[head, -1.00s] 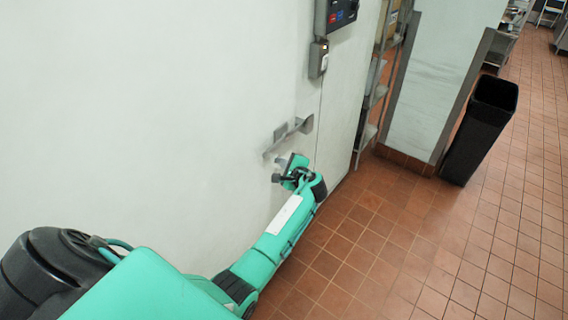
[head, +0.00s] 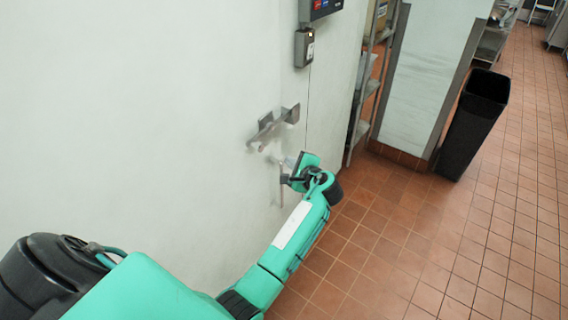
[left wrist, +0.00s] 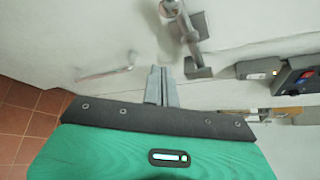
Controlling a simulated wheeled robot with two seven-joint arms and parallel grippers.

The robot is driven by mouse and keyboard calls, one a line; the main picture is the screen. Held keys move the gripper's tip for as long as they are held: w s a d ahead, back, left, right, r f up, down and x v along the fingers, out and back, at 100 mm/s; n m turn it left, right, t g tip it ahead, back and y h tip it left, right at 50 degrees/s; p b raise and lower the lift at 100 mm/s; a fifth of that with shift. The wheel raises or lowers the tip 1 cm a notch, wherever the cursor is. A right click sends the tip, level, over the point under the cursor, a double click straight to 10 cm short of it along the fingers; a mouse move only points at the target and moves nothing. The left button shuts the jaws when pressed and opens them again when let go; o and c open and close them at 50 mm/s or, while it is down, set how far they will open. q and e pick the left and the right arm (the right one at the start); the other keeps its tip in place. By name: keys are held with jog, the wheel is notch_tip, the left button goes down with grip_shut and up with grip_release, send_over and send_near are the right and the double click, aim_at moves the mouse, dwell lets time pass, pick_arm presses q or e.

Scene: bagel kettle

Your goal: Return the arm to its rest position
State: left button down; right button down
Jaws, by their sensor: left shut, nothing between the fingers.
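My left arm (head: 290,235) reaches out from the lower left in the head view. Its gripper (head: 284,165) is near the white wall, a little below and to the right of a metal door handle (head: 272,126). In the left wrist view the gripper's fingers (left wrist: 160,85) are together and empty. The door handle (left wrist: 188,38) shows there above and to the right of the fingers, apart from them. My right gripper is in neither view.
The white wall or door (head: 150,110) fills the left side. A control panel (head: 322,8) and a small box (head: 304,47) are above the handle. A black bin (head: 472,125) and a shelf (head: 368,85) stand to the right. The tiled floor (head: 430,240) is clear.

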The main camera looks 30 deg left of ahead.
pick_arm(q)
jog(key=shift+s+r, duration=0.1)
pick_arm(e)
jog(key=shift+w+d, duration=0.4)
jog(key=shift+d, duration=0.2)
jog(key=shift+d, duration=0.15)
